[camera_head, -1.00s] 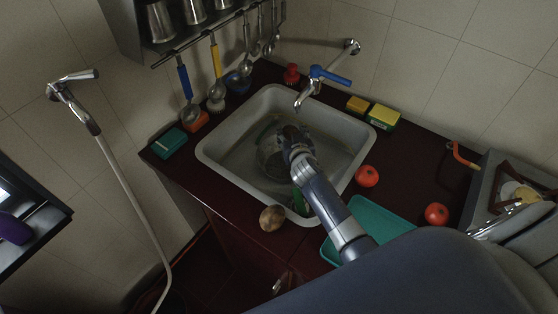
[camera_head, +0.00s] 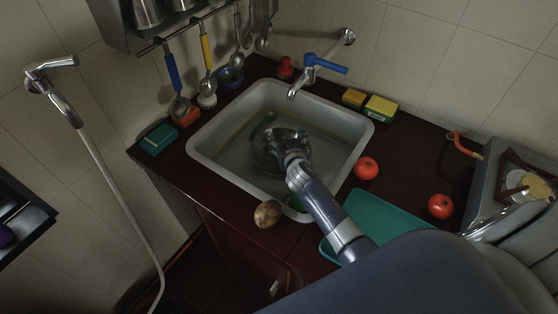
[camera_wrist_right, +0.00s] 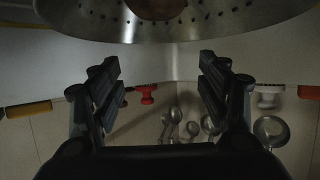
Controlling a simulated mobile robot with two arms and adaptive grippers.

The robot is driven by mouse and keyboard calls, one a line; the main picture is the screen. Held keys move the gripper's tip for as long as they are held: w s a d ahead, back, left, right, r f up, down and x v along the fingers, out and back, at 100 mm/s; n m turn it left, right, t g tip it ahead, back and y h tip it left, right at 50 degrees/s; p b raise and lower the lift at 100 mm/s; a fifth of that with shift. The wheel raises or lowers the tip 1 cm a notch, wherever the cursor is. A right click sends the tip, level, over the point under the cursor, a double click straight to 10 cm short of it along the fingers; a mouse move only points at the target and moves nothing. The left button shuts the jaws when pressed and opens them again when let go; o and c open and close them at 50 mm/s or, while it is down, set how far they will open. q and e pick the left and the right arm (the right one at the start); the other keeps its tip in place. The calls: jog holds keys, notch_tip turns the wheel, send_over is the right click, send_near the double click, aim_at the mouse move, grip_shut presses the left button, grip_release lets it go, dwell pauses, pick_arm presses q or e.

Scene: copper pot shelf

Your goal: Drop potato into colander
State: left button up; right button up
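The metal colander (camera_head: 267,152) sits in the sink (camera_head: 228,178), partly hidden by my right gripper and arm. In the right wrist view the perforated colander (camera_wrist_right: 215,18) crosses the top, and a brown patch (camera_wrist_right: 155,8), perhaps a potato, shows inside it, cut off by the frame. My right gripper (camera_head: 291,150) is over the colander. In the wrist view its fingers (camera_wrist_right: 160,85) are wide apart with nothing between them. A brown potato (camera_head: 268,213) lies on the counter's front edge, left of my arm. My left gripper is not in view.
A blue-handled tap (camera_head: 318,64) overhangs the back of the sink. Two tomatoes (camera_head: 366,168) and a teal tray (camera_head: 372,222) lie to the right. Sponges (camera_head: 380,108) stand behind. Utensils (camera_head: 173,75) hang at the back left.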

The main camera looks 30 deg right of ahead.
jog(key=shift+s+a, duration=0.1)
jog(key=shift+s, duration=0.25)
jog(key=v, duration=0.7)
jog(key=shift+w+r, duration=0.1)
dwell(0.4)
